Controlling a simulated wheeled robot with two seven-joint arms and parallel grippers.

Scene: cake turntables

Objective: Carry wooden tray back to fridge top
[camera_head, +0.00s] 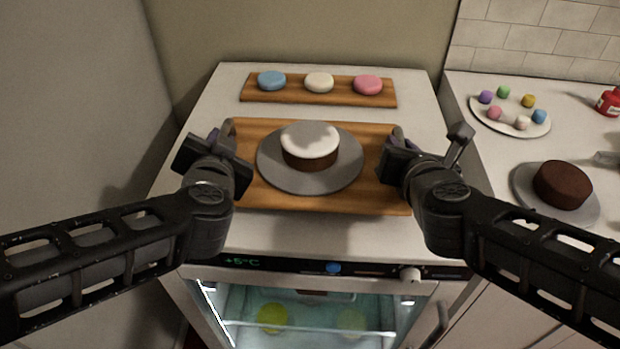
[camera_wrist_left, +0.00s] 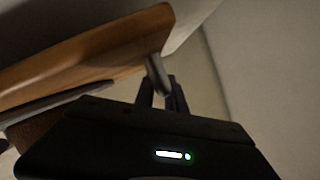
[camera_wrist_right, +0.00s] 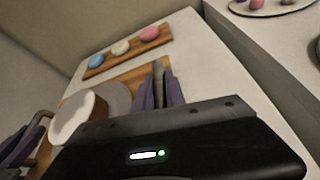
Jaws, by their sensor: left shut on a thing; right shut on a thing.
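The wooden tray (camera_head: 265,199) is over the white fridge top (camera_head: 300,235); I cannot tell whether it touches the surface. On it is a grey round turntable (camera_head: 335,178) bearing a brown cake with white icing (camera_head: 310,140). My left gripper (camera_head: 222,145) is shut on the tray's left handle, and the handle shows between its fingers in the left wrist view (camera_wrist_left: 158,75). My right gripper (camera_head: 397,148) is shut on the tray's right handle; its purple fingers show in the right wrist view (camera_wrist_right: 158,90).
A wooden board (camera_head: 247,95) with blue, cream and pink macarons lies behind the tray. On the right counter are a plate (camera_head: 490,120) of small coloured sweets, a dark chocolate cake (camera_head: 562,186) on a grey stand and a red jar (camera_head: 609,102). A wall stands close on the left.

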